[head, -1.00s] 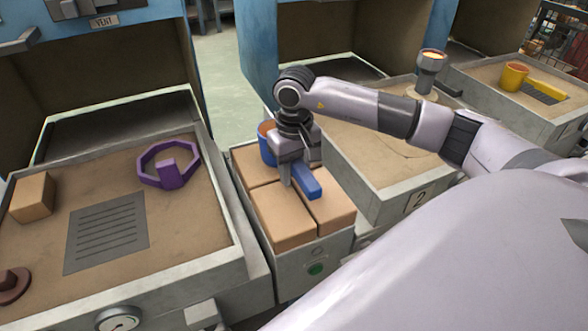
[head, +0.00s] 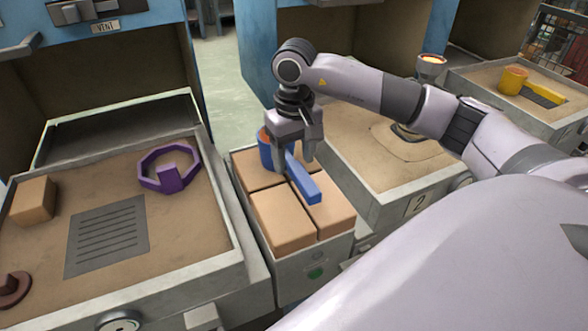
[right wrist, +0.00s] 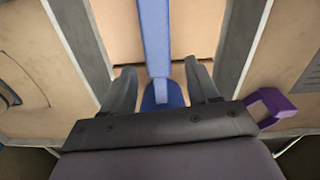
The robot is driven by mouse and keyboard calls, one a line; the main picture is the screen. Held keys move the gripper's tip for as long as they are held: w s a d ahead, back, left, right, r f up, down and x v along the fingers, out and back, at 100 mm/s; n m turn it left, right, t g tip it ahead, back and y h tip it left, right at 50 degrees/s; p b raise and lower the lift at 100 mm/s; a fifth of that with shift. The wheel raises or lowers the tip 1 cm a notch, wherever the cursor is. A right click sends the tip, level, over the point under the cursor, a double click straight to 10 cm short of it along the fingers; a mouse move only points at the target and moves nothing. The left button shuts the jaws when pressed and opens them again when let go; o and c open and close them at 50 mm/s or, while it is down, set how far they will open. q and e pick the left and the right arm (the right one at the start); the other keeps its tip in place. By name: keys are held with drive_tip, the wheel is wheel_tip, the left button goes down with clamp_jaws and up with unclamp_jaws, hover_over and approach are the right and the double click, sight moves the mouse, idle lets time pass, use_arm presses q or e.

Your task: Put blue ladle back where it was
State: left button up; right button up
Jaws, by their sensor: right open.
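The blue ladle (head: 305,182) rests on the tan bricks of the narrow stand between two sand trays. Its cup, with something orange inside, is at the back, and its bar handle points toward the front. My right gripper (head: 294,164) is open, with its fingers on either side of the handle near the cup. In the right wrist view the ladle handle (right wrist: 155,40) runs between the open fingers (right wrist: 160,78), with a visible gap on each side. The gripper partly hides the cup in the head view. My left gripper is out of view.
Tray 2 (head: 418,204) lies right, under my arm. A yellow ladle (head: 513,80) sits in the far right tray.

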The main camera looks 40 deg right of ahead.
wheel_tip(320, 180, up, 7)
drive_tip(key=shift+f, duration=0.1)
idle(0.7)
